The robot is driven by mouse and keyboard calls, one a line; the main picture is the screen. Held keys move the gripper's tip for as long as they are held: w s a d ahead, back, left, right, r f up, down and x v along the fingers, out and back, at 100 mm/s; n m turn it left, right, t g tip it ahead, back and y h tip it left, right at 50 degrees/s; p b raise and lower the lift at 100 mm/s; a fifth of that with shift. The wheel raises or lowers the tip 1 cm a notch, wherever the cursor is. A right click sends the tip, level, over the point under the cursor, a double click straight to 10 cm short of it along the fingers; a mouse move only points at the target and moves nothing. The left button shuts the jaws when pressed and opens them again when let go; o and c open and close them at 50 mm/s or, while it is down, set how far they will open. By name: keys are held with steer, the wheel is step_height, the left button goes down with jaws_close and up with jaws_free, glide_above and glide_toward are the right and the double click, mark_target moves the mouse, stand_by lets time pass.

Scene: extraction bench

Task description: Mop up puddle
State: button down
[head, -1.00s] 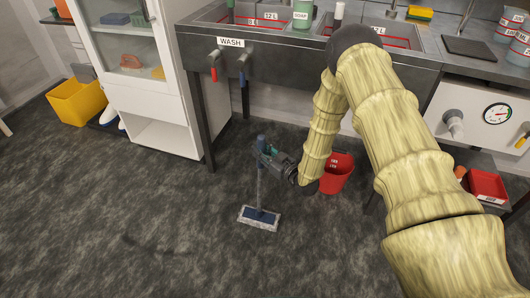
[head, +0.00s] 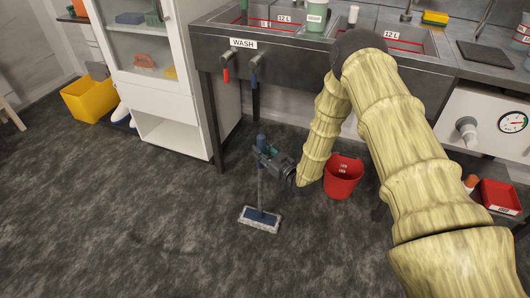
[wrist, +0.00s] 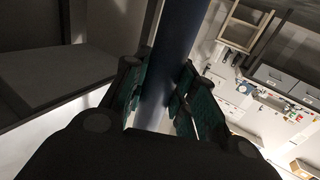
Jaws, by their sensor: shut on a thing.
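A mop (head: 260,215) with a grey handle, a blue plate and a pale fringed pad stands upright on the floor, left of my arm. My gripper (head: 264,158) is shut on the mop's handle near its dark top. In the wrist view the dark handle (wrist: 178,60) runs between the green-padded fingers (wrist: 158,105). The pad appears to rest on the dark mottled floor (head: 130,210). I cannot make out a puddle with certainty against the floor's dark patches.
A red bucket (head: 343,178) stands right of my gripper. Behind is the wash bench (head: 290,55) with metal legs. A white cabinet (head: 172,130) and a yellow bin (head: 88,99) are at left. A red box (head: 499,196) sits at right. The floor at front left is open.

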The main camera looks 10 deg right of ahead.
steer(key=shift+w+a+r, duration=0.15)
steer(key=shift+w+a, duration=0.3)
steer(key=shift+a, duration=0.2)
steer(key=shift+w+a+b, duration=0.25)
steer(key=shift+w+a, duration=0.25)
steer(key=shift+a, duration=0.3)
steer(key=shift+w+a+b, duration=0.25)
steer(key=shift+w+a, duration=0.25)
steer(key=shift+a, duration=0.25)
step_height(320, 180, up, 6)
steer(key=p, duration=0.3)
steer(key=shift+p, duration=0.3)
